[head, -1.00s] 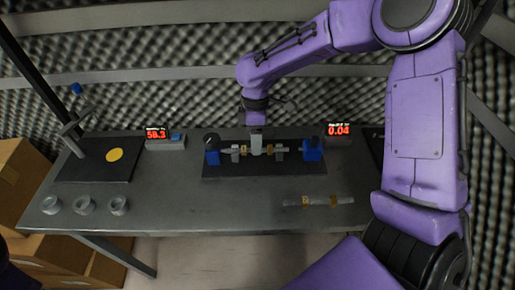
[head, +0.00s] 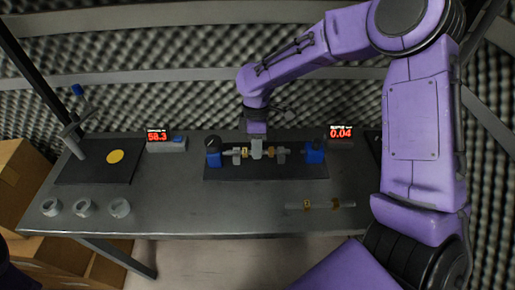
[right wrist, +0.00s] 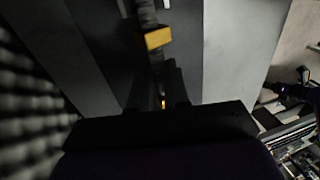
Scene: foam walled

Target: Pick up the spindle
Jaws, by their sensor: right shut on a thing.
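A grey spindle (head: 238,153) with yellow bands lies level between two blue supports (head: 213,154) (head: 314,153) on a dark plate on the table. My right gripper (head: 256,154) comes down from above and is shut on the spindle near its middle. In the right wrist view, part of the spindle with a yellow band (right wrist: 157,38) shows, blurred, in line with the gripper (right wrist: 162,95). The fingertips are dark there and hard to make out. I cannot tell whether the spindle is clear of its supports. My left gripper is not in view.
A second banded rod (head: 320,204) lies at the table's front right. Two red displays (head: 157,136) (head: 340,132) stand at the back. The table's front middle is clear.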

